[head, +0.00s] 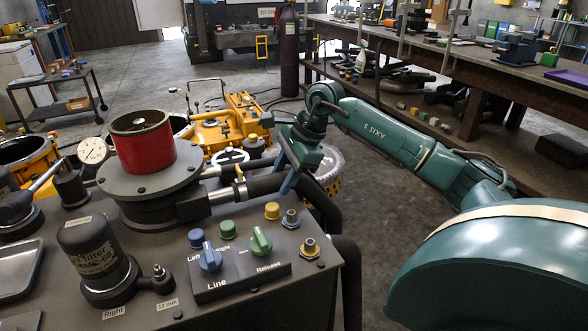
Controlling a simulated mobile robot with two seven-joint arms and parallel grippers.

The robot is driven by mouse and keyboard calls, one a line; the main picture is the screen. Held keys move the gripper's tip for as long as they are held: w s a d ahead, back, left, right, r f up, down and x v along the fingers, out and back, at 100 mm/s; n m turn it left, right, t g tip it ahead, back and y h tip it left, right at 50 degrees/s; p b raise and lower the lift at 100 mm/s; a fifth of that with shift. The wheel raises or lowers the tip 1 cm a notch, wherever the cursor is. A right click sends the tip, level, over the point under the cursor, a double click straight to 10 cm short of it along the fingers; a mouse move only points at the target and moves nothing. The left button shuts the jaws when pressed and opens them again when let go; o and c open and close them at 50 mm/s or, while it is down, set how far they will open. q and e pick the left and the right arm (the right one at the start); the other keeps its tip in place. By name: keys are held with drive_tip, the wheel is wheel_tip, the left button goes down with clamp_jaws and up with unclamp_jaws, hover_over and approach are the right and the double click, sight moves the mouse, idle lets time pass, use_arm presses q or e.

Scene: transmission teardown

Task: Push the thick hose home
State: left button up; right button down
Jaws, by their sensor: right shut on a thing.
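The thick black hose (265,185) lies across the back of the bench top. Its left end is at a metal fitting (228,194) beside the round grey housing with the red cylinder (146,147). I cannot tell how far the hose end sits on the fitting. To the right the hose bends down over the bench corner. My right gripper (288,184) reaches in from the right, and its blue fingers are shut on the hose, a little right of the fitting. The fingertips are partly hidden against the hose. My left gripper is not in view.
On the bench, a switch block with a blue knob (209,257) and a green knob (261,240) stands in front of the hose. A dark filter can (92,255) stands at the front left. Yellow machinery (240,115) stands behind.

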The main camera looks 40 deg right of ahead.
drive_tip(key=shift+a, duration=0.25)
drive_tip(key=c, duration=1.2)
unclamp_jaws()
drive_tip(key=shift+w+a, duration=0.1)
drive_tip(key=shift+o, duration=0.2)
drive_tip(key=shift+r, duration=0.2)
drive_tip(key=v, duration=1.3)
drive_tip(key=shift+p, duration=0.35)
drive_tip(key=shift+f, duration=0.1)
